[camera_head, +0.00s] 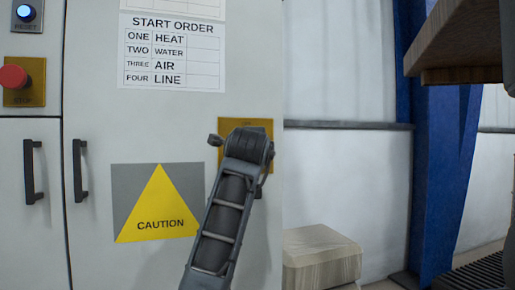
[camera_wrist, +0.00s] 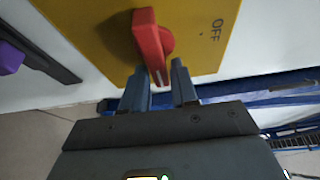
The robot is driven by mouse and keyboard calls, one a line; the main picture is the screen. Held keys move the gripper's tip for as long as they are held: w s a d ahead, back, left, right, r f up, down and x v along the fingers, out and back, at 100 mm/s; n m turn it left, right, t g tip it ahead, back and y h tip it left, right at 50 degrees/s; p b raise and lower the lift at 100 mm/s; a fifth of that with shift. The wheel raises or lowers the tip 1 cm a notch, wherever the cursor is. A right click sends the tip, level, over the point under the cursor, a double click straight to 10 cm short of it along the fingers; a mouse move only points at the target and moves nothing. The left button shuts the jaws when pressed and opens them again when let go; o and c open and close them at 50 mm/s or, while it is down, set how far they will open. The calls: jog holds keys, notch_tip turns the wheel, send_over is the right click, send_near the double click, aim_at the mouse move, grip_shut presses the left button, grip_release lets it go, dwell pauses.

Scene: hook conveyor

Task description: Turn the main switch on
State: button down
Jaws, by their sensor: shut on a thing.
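The main switch is a red rotary handle (camera_wrist: 152,45) on a yellow plate (camera_wrist: 95,30) in the wrist view. The word OFF (camera_wrist: 216,30) is printed on the plate to the right of the handle. My gripper (camera_wrist: 158,86) is shut on the lower end of the handle, with one finger on each side of it. In the head view the yellow plate (camera_head: 232,126) shows on the right part of the cabinet, and my wrist hides the red handle there.
A red STOP button (camera_head: 13,78) is at the left. A wooden block (camera_head: 318,258) and a blue column (camera_head: 440,170) stand right of the cabinet.

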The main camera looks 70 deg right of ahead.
jog(key=shift+w+a, duration=0.2)
jog(key=shift+w, duration=0.3)
jog(key=c, duration=1.1)
grip_release()
jog(key=shift+s+d, duration=0.15)
jog(key=shift+s, duration=0.1)
jog(key=v, duration=0.8)
